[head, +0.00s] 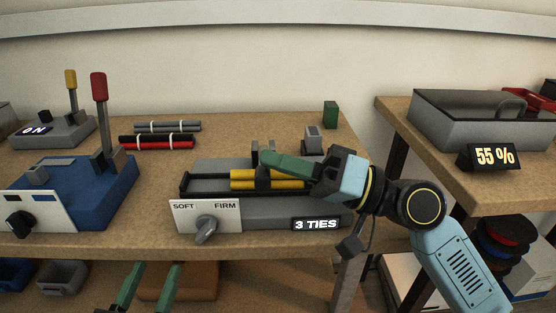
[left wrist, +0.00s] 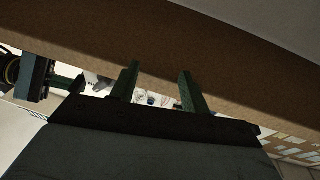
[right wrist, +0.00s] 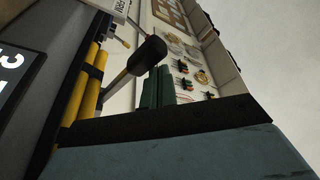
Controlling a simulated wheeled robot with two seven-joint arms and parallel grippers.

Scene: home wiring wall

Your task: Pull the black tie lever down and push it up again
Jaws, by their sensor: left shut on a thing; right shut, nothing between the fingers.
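The tie machine (head: 272,211) stands on the bench with yellow rods (head: 290,184) in its tray. Its black tie lever (right wrist: 148,54) shows in the right wrist view as a grey shaft with a black end; in the head view it is mostly hidden by my right gripper. My right gripper (head: 268,158) is shut and empty above the rods. Its fingertips (right wrist: 157,74) are close to the lever's black end; I cannot tell whether they touch. My left gripper (head: 149,274) is below the bench's front edge, fingers apart, nothing visible between them (left wrist: 158,72).
The machine has a SOFT–FIRM dial (head: 206,229) and a "3 TIES" display (head: 317,224). A blue device (head: 75,190) with a red lever (head: 99,86) stands left. Banded rods (head: 157,141) lie behind. A grey bin (head: 470,125) sits on the right bench. Bench surface between the devices is clear.

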